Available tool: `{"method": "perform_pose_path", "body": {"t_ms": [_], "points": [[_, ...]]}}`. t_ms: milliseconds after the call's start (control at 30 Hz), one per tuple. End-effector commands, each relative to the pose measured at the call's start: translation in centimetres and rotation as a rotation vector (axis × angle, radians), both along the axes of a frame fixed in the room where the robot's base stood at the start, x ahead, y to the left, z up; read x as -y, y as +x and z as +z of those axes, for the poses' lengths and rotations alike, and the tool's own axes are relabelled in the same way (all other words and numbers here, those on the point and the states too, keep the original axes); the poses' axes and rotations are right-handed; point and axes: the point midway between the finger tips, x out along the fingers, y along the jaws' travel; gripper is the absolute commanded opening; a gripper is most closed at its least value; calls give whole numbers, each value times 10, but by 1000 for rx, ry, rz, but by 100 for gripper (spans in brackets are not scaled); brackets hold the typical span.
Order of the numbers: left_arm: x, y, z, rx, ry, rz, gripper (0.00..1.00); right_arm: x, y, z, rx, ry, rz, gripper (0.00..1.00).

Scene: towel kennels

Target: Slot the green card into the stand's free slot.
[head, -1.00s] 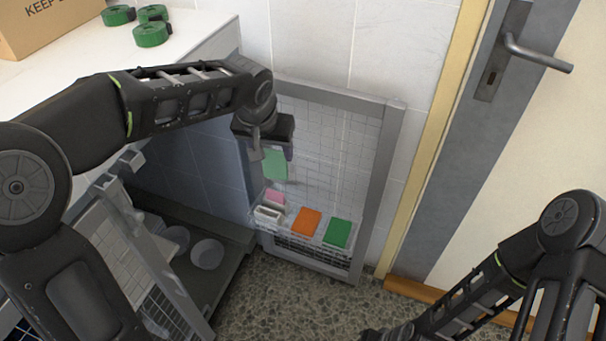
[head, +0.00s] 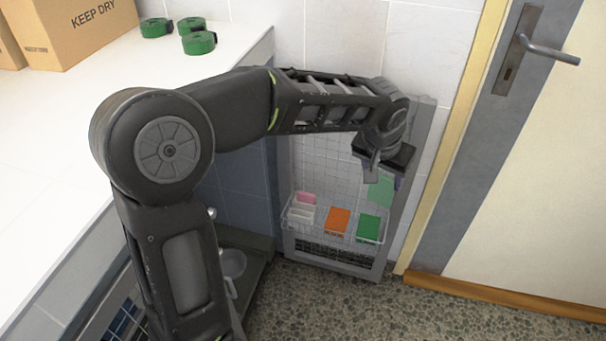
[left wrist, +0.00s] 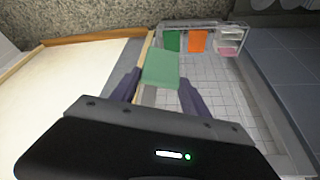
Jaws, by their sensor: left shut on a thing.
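My left gripper (head: 382,176) is shut on a light green card (head: 381,191), which hangs below the fingers. In the left wrist view the card (left wrist: 161,67) sits between the two fingertips (left wrist: 160,86). The stand, a wire basket (head: 311,226), is on the lower part of the mesh door panel. It holds pink (head: 306,198) and white (head: 301,214) pieces at the left, an orange card (head: 337,220) in the middle and a dark green card (head: 369,227) at the right. The held card is above the dark green one, apart from it. I cannot make out a free slot. My right gripper is out of view.
A white counter (head: 90,120) at left carries cardboard boxes (head: 80,30) and green rolls (head: 199,42). A grey bowl (head: 233,262) sits inside the kennel. A door with a lever handle (head: 545,52) stands at right. The speckled floor in front is clear.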

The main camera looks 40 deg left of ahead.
Motion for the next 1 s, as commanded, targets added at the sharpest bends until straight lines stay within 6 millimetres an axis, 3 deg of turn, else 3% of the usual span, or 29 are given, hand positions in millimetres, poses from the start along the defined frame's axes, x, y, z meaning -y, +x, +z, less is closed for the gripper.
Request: {"method": "perform_pose_path", "body": {"t_ms": [167, 267, 367, 500, 733, 867, 1000], "points": [[-10, 4, -6, -1, 0, 14, 0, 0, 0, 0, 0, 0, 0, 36], [-30, 10, -18, -4, -1, 45, 0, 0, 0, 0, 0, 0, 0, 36], [-62, 18, -37, -6, -3, 90, 0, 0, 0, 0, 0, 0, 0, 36], [-122, 25, -73, -8, -3, 167, 0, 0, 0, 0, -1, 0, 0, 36], [-206, 18, -122, -3, -2, 273, 0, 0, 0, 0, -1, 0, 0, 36], [-227, 14, -134, 1, 0, 299, 0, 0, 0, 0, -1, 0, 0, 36], [-231, 14, -137, 2, 0, 302, 0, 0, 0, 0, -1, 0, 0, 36]]}}
